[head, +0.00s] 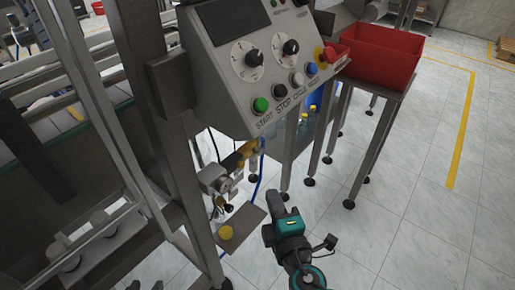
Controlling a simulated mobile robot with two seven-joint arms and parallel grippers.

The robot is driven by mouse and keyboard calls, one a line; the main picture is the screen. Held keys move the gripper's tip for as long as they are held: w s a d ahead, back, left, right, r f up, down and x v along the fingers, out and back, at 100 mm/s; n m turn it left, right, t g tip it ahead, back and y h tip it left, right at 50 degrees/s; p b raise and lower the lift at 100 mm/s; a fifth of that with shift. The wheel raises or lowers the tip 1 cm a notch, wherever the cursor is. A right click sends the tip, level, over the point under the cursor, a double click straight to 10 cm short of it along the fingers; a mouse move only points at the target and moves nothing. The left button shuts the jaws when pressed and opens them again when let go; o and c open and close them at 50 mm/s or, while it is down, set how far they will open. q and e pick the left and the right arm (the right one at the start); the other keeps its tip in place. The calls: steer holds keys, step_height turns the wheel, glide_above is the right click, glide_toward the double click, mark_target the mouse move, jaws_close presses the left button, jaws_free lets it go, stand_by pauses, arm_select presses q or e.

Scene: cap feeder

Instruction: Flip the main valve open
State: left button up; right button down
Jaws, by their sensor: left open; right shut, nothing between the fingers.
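The valve assembly (215,180) is a silver body with brass-yellow parts, low under the control panel by the machine's steel post. A small black part sits at its lower end; I cannot tell the lever's position. My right gripper (274,201) is shut and empty, to the right of and slightly below the valve, apart from it. Only two dark tips of my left gripper (145,286) seem to show at the bottom edge, spread apart, far below and left of the valve.
The control panel (215,80) with knobs and buttons overhangs the valve. A brown plate (248,217) with a yellow round piece (226,232) lies below it. A blue hose (260,178) hangs beside it. A red bin (372,55) stands on a steel stand.

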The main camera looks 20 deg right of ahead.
arm_select(q)
steer(key=shift+w+d+f, duration=0.1)
steer(key=shift+d+f, duration=0.1)
steer(key=shift+d, duration=0.05)
arm_select(e)
steer(key=a+r+n+t, duration=0.1)
steer(key=w+a+r+n+t+y, duration=0.1)
steer(key=n, duration=0.1)
steer(key=shift+a+r, duration=0.15)
steer(key=shift+r, duration=0.25)
glide_toward(259, 140)
steer(key=w+a+r, duration=0.3)
steer(key=a, duration=0.2)
arm_select(q)
steer(key=shift+s+a+r+p, duration=0.25)
steer(key=shift+a+p, duration=0.2)
steer(key=shift+p, duration=0.15)
arm_select(e)
steer(key=w+d, duration=0.1)
steer(key=d, duration=0.1)
steer(key=w+d, duration=0.1)
steer(key=shift+w+d+r, duration=0.1)
steer(key=shift+w+r, duration=0.2)
steer(key=shift+w, duration=0.05)
arm_select(q)
steer(key=shift+r, duration=0.1)
